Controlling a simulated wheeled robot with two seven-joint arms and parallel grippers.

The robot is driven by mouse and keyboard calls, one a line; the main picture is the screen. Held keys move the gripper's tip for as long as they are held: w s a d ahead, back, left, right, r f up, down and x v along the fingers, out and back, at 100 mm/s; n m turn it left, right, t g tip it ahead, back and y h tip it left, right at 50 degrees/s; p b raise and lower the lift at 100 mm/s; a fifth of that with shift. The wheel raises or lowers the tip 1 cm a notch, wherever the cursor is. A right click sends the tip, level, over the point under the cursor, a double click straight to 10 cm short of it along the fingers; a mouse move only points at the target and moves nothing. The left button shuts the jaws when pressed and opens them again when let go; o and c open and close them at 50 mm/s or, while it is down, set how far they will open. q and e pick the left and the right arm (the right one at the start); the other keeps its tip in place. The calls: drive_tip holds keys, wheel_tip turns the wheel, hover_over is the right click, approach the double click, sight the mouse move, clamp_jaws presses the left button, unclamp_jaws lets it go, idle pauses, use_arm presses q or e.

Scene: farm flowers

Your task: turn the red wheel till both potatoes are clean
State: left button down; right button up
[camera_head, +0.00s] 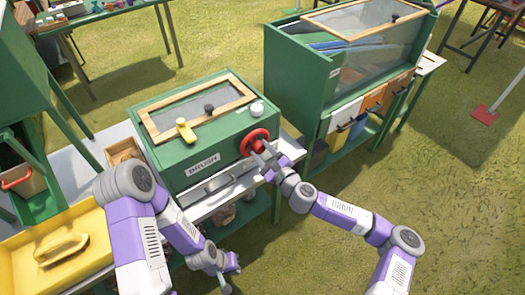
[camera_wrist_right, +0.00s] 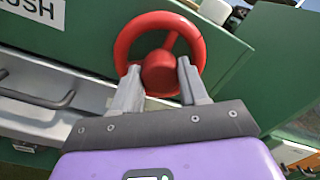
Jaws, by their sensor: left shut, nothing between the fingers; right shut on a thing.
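The red wheel (camera_head: 255,141) is on the front of a green box (camera_head: 190,158) with a wood-framed lid. In the right wrist view, the wheel (camera_wrist_right: 158,22) shows its round rim and hub. My right gripper (camera_head: 264,154) is at the wheel; in the wrist view its fingers (camera_wrist_right: 158,74) are on either side of the hub, shut on it. My left gripper (camera_head: 228,283) is shut and empty, low in front of the bench, away from the wheel. No potato can be made out; the lid panel (camera_head: 197,107) is cloudy and hides the inside.
A drawer handle (camera_head: 219,183) is below the sign. A yellow tray (camera_head: 20,243) is at left. A larger green cabinet (camera_head: 292,83) stands to the right. Open grass (camera_head: 440,190) lies at right.

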idle(0.5)
drive_tip(key=o, duration=1.1)
drive_tip(key=shift+c, duration=0.2)
drive_tip(key=p+v, duration=0.1)
drive_tip(key=v, duration=0.6)
drive_tip(key=shift+s+d, duration=0.25)
